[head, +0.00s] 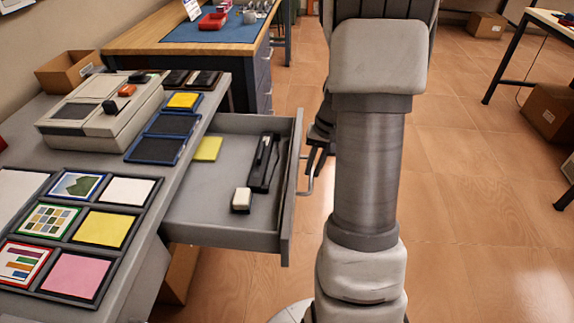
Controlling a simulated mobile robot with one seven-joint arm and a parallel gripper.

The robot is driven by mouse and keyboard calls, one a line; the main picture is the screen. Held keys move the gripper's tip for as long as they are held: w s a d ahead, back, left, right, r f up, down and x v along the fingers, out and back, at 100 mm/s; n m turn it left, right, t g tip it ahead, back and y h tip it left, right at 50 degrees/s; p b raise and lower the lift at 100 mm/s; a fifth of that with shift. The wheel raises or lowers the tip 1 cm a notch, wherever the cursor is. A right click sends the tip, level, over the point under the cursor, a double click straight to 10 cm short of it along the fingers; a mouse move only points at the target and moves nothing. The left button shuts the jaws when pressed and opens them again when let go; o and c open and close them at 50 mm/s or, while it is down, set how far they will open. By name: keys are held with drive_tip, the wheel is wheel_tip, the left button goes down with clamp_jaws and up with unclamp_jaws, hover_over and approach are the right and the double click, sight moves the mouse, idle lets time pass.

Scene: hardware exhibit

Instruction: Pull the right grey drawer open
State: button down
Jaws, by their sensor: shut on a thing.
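The grey drawer (284,219) stands pulled well out from under the grey desk at the left. Inside it lie a yellow pad (207,148), a black stapler-like object (263,163) and a small white-and-black block (241,200). The drawer's thin metal handle (305,176) is on its outer front face. My gripper (311,167) is at the far end of this handle, shut on it. My arm hides much of the gripper's right side.
A cream machine (90,118) and framed coloured cards (102,228) cover the desk top. A wooden workbench (150,35) stands behind. Cardboard boxes (549,112) sit at the right. Open wooden floor (470,200) lies right of my arm.

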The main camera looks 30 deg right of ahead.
drive_tip(key=s+d, duration=0.3)
drive_tip(key=d, duration=0.2)
drive_tip(key=shift+s+d, duration=0.15)
drive_tip(key=shift+s, duration=0.25)
drive_tip(key=c, duration=1.2)
unclamp_jaws()
drive_tip(key=shift+o, duration=0.2)
wheel_tip(320, 180, up, 17)
drive_tip(key=s+d+p, duration=0.1)
drive_tip(key=d+p, duration=0.1)
drive_tip(key=p, duration=0.3)
drive_tip(key=shift+s+d+p, duration=0.3)
drive_tip(key=shift+s+p, duration=0.05)
drive_tip(key=shift+s, duration=0.05)
drive_tip(key=shift+r, duration=0.1)
